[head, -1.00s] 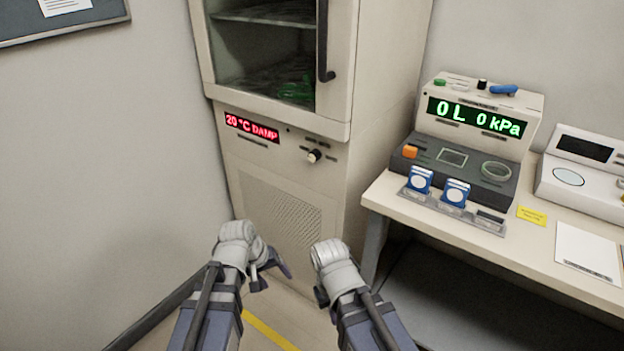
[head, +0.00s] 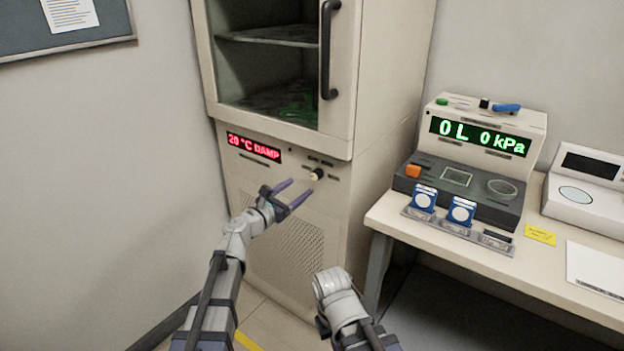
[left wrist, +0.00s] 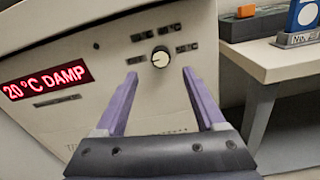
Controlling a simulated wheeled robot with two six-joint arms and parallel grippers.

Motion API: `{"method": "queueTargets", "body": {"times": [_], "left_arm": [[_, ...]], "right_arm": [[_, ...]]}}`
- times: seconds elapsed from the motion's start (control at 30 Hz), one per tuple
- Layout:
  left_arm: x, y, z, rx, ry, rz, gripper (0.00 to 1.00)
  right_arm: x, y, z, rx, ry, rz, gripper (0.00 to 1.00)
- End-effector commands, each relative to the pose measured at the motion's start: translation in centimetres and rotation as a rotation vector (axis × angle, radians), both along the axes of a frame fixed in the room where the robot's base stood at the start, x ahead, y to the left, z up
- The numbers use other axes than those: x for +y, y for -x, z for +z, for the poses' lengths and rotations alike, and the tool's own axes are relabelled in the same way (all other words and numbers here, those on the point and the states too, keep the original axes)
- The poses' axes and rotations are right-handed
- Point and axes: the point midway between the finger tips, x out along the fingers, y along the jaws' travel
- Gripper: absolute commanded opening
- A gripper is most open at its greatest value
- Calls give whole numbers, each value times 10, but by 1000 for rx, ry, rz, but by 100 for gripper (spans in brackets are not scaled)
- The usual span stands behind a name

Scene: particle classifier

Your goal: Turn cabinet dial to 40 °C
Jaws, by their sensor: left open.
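The cabinet (head: 345,190) stands against the wall, with a glass door above and a control panel below. Its red display (head: 253,147) reads "20 °C DAMP". The dial (head: 316,174) is a small pale knob with a dark base, right of the display; it also shows in the left wrist view (left wrist: 160,57), with labels around it. My left gripper (head: 298,190) is open and empty, just below and left of the dial in the head view. In the left wrist view the dial lies beyond and between the two purple fingers, apart from them. My right arm (head: 338,290) shows lower right; its fingers are hidden.
A bench (head: 400,212) stands right of the cabinet. It carries a device (head: 487,120) reading "0 L 0 kPa", two blue-and-white items (head: 461,211) in a rack and a white instrument (head: 585,190). Free space lies before the cabinet's lower panel.

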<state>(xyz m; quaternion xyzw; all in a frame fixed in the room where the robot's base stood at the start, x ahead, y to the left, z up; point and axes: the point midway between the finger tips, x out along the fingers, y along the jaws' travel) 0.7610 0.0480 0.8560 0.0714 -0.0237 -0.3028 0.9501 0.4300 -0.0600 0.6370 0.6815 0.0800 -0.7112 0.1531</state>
Motion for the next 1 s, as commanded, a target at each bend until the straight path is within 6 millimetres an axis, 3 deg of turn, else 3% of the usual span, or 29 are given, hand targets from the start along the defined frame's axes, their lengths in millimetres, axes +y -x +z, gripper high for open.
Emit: {"method": "queueTargets", "body": {"times": [0.27,0.63,0.97,1.0], "left_arm": [[-12,-16,0,-1,-4,-3,72],[-42,-60,0,-2,-6,-4,72],[-46,-63,0,-2,-6,-3,72],[-46,-63,0,-2,-6,-3,67]], "right_arm": [[0,0,0,0,0,0,0],[0,0,0,0,0,0,0],[0,0,0,0,0,0,0],[0,0,0,0,0,0,0]]}}
